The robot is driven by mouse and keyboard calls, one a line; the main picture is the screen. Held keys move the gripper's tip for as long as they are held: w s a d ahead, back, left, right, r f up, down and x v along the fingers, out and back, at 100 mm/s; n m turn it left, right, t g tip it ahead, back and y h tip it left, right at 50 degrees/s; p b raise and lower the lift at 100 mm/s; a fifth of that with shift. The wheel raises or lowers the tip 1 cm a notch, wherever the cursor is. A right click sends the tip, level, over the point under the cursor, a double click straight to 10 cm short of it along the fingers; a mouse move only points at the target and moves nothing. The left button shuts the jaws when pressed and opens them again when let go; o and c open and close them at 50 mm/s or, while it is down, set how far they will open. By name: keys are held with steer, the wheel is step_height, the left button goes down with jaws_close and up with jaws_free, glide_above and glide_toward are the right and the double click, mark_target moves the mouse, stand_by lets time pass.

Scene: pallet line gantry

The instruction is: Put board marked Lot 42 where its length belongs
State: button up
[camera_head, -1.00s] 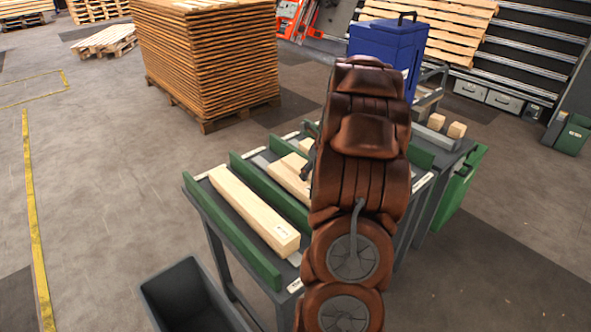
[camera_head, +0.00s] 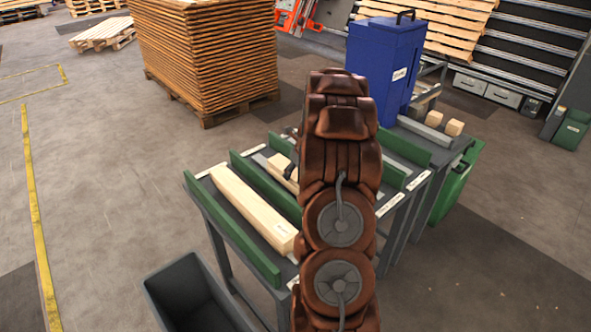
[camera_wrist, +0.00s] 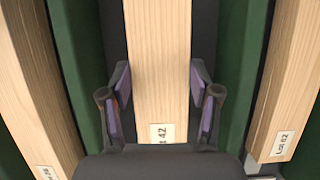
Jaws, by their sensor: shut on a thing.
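The board marked Lot 42 (camera_wrist: 160,45) is pale wood; its label, partly covered by my gripper, reads "t 42" in the wrist view. My gripper (camera_wrist: 160,82) is shut on it, one finger on each long side. Green dividers run along both sides of it. I cannot tell whether it rests on the surface or is lifted.
A board (camera_head: 250,208) lies in the left lane of the dark rack (camera_head: 222,225). Another board (camera_wrist: 290,80), its label seeming to read Lot 62, lies right in the wrist view. A dark bin (camera_head: 185,290) stands front left; a blue box (camera_head: 380,65) stands behind.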

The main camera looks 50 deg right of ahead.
steer(key=o, duration=1.4)
steer(key=shift+f, duration=0.15)
steer(key=shift+c, duration=0.2)
